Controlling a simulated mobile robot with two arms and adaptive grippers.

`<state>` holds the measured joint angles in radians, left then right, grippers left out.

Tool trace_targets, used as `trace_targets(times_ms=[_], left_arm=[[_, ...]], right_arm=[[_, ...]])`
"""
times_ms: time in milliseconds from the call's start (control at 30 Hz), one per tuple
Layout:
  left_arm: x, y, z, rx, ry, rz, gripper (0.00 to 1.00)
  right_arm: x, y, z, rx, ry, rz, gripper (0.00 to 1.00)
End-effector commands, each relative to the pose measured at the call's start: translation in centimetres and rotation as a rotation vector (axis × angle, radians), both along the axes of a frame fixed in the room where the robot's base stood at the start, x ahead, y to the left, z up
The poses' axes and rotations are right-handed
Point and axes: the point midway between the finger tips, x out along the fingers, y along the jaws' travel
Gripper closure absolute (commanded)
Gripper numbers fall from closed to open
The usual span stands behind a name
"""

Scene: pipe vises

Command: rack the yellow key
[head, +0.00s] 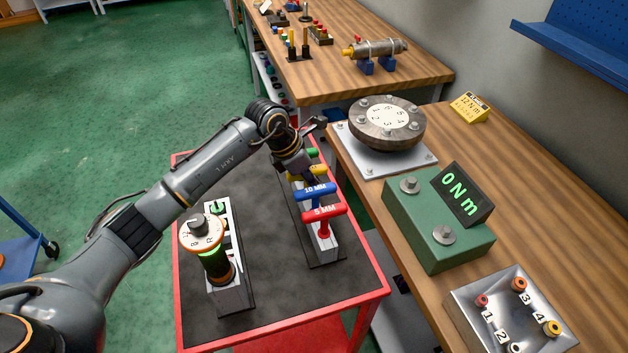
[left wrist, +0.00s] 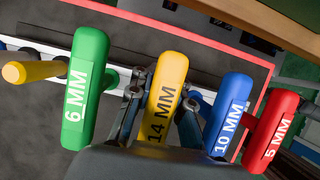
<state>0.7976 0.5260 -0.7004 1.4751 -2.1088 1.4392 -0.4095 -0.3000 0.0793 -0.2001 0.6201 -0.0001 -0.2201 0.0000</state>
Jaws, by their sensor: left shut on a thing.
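The yellow key is a T-handle marked 14 MM. In the left wrist view the yellow key (left wrist: 165,98) lies between the two fingers of my left gripper (left wrist: 160,112), which is shut on it. In the head view the yellow key (head: 316,171) is partly hidden by my left gripper (head: 300,168). It sits in line between the green 6 MM key (left wrist: 86,88) and the blue 10 MM key (left wrist: 231,115), above the grey rack (head: 325,246). Its lower end is hidden, so I cannot tell how deep it sits. The red 5 MM key (head: 324,212) stands nearest. My right gripper is not in view.
The rack stands on a red cart's dark top (head: 279,292). A torque tool (head: 212,250) stands in a holder to the left. On the wooden bench at right are a bolted flange (head: 387,124), a green torque tester (head: 437,235) and a numbered box (head: 512,310). The cart's front middle is clear.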

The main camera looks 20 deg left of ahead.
Motion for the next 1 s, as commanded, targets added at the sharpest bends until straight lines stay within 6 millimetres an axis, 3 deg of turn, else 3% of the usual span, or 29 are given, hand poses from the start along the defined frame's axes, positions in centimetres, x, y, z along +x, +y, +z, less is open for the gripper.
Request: trace_targets(times_ms=[200, 233, 367, 767, 1000], left_arm=[[-0.3, 0.0, -0.5, 0.004, 0.012, -0.001, 1.00], [-0.3, 0.0, -0.6, 0.004, 0.012, -0.001, 0.82], [-0.2, 0.0, -0.5, 0.003, 0.010, -0.001, 0.56], [-0.2, 0.3, 0.3, 0.003, 0.003, 0.000, 0.55], [-1.1, 1.9, 4.3, 0.004, 0.000, 0.001, 0.55]], right_arm=[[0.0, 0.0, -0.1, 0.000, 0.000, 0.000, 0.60], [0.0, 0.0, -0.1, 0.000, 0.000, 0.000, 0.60], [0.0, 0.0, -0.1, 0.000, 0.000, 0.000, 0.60], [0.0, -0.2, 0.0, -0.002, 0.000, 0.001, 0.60], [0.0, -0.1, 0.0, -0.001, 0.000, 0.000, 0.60]])
